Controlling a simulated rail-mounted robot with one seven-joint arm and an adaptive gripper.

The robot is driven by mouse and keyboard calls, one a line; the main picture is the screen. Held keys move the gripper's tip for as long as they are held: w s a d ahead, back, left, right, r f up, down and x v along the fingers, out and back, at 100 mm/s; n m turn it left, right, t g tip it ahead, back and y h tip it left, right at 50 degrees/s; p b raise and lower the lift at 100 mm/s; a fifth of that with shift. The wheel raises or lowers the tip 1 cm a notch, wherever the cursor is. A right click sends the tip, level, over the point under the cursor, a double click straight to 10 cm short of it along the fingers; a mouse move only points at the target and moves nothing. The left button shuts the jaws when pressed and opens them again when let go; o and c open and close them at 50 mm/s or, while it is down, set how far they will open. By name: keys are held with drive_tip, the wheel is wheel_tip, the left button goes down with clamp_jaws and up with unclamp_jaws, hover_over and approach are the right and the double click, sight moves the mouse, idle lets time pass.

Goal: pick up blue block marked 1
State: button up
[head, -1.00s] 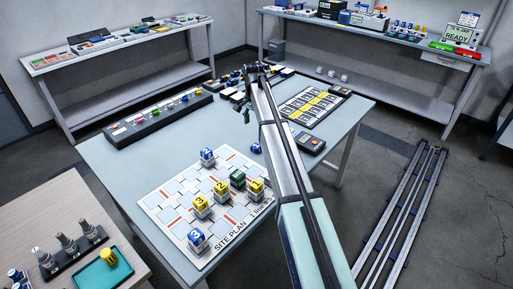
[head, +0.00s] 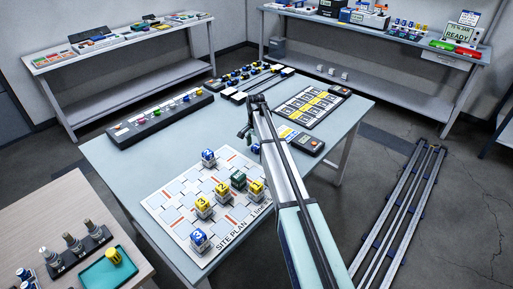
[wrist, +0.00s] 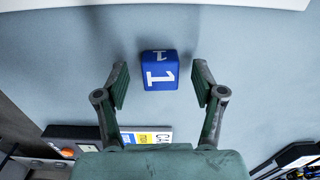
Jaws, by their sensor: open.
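The blue block marked 1 (wrist: 160,71) shows in the wrist view, sitting on the light blue table with a white 1 on its faces. My gripper (wrist: 161,83) is open and empty, with one finger on each side of the block and a gap on both sides. The block lies about level with the fingertips in the picture; I cannot tell the height left between them. In the head view my gripper (head: 245,133) is above the table, right of the site plan board. The block (head: 256,148) shows there as a small blue patch beside my arm.
The site plan board (head: 176,187) holds several blue, yellow and green blocks on stands. A calculator-like device (head: 308,142) and a panel with yellow labels (head: 312,105) lie behind my arm. A long rack (head: 158,118) stands at the table's back left.

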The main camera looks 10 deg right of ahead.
drive_tip(key=shift+f, duration=0.3)
drive_tip(key=c, duration=1.1)
drive_tip(key=shift+r, duration=0.15)
